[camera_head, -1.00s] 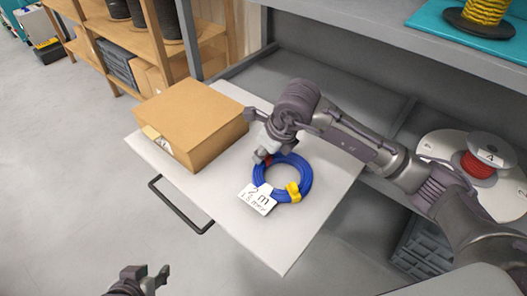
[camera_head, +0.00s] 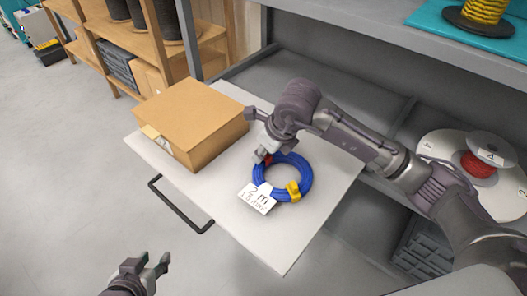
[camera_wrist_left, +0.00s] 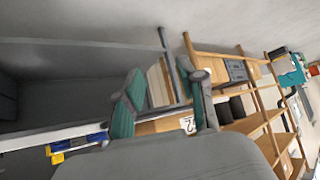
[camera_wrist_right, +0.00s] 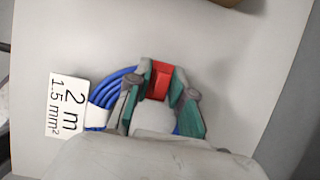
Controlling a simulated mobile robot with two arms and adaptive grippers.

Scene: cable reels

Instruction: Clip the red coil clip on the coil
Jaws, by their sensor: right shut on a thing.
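A blue cable coil (camera_head: 304,172) lies on the white pull-out board. A yellow clip (camera_head: 293,190) sits on its near side, and a white tag (camera_head: 257,197) reading "2 m 1.5 mm²" is on its left. My right gripper (camera_head: 264,154) is at the coil's far-left edge, shut on the red clip, which shows between its fingertips in the right wrist view (camera_wrist_right: 161,82). The red clip is at the coil; whether it is seated around the strands is hidden. My left gripper (camera_head: 156,265) is open and empty at the lower left, away from the board.
A cardboard box (camera_head: 188,120) stands on the board's (camera_head: 262,245) left part, beside my right gripper. A dark handle (camera_head: 180,205) sticks out at the board's front-left edge. A reel with red cable (camera_head: 478,165) is at the right. The board's near part is clear.

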